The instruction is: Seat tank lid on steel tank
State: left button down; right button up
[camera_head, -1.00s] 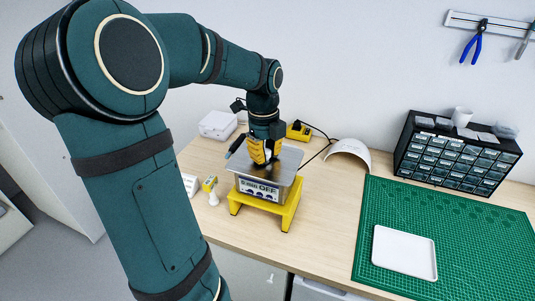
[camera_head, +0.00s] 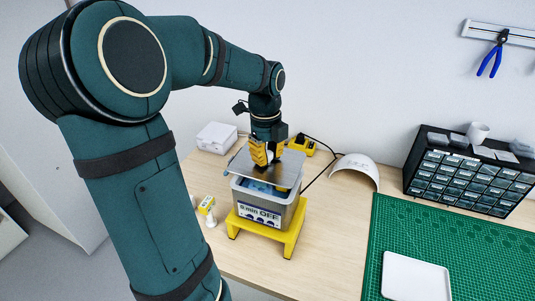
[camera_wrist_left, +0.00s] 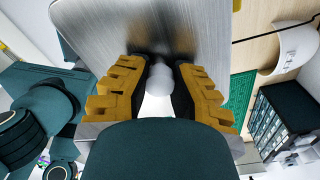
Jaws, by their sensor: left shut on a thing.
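The tank lid (camera_head: 291,169) is a flat brushed-steel plate with a pale round knob (camera_wrist_left: 159,78). My left gripper (camera_head: 265,156) is shut on the knob, with a yellow finger on either side of it. The lid is held over the back part of the steel tank (camera_head: 258,213). The tank's front opening shows a blue interior below the lid's near edge, so the lid is not flush on the rim. The lid (camera_wrist_left: 90,50) fills much of the left wrist view. The tank stands on a yellow stand (camera_head: 287,240). My right gripper is out of view.
A white box (camera_head: 216,137) and a yellow device (camera_head: 301,145) with a black cable lie behind the tank. A white curved shell (camera_head: 356,171) and a drawer cabinet (camera_head: 465,175) stand to the right. A white tray (camera_head: 415,277) lies on the green mat (camera_head: 400,225).

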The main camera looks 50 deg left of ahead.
pick_arm(q)
jog(key=shift+f+b, duration=1.65)
jog(key=shift+f, duration=0.7)
jog(key=c, duration=0.9)
grip_release()
jog(key=r, duration=1.2)
jog(key=shift+a, duration=0.25)
